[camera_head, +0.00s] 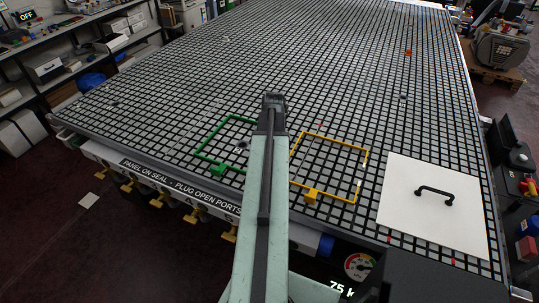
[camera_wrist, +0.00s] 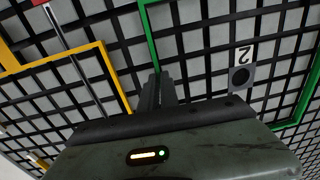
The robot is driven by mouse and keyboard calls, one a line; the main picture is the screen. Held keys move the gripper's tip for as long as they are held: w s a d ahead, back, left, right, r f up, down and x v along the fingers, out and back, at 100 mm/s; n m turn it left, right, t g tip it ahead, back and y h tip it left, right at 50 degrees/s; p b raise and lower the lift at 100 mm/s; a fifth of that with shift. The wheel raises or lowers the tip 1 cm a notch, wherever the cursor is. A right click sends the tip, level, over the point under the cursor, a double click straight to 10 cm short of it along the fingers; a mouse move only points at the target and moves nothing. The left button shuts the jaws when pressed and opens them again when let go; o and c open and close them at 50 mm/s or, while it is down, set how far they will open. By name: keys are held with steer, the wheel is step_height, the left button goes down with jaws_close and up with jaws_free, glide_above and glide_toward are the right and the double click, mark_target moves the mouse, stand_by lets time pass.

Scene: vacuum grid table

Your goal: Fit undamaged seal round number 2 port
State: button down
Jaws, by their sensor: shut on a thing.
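A green square seal (camera_head: 218,169) lies on the gridded table, partly hidden by my arm. It also shows in the wrist view (camera_wrist: 148,35). The number 2 port (camera_wrist: 240,77), a dark round hole beside a "2" label, sits inside the green outline. A yellow square seal (camera_head: 312,197) lies to the right of my arm, with pale patches along its right side; it shows at upper left in the wrist view (camera_wrist: 115,76). My gripper (camera_head: 272,98) is low over the table, its jaws (camera_wrist: 160,78) shut where the green strip runs into them. The contact itself is hidden.
A white panel (camera_head: 400,190) with a black handle (camera_head: 435,192) lies at the table's front right. A pressure gauge (camera_head: 359,265) and several yellow valves line the front edge. Shelves (camera_head: 75,50) stand at left. The far table is mostly clear.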

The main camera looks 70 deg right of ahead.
steer(key=shift+f, duration=0.15)
steer(key=shift+f+b, duration=0.3)
steer(key=shift+b, duration=0.1)
steer(key=shift+s+a+f+b, duration=0.15)
steer(key=shift+a+f+b, duration=0.15)
steer(key=shift+a+b, duration=0.15)
stand_by(0.8)
steer(key=c, duration=1.5)
jaws_free()
steer(key=shift+c, duration=0.2)
steer(key=shift+d+r+p, duration=0.1)
steer(key=shift+r+p, duration=0.35)
steer(key=shift+p, duration=0.05)
step_height(320, 180, up, 8)
steer(key=p, duration=0.7)
steer(key=shift+s+d+f+p, duration=0.15)
steer(key=shift+d+f+p, duration=0.05)
steer(key=shift+p, duration=0.15)
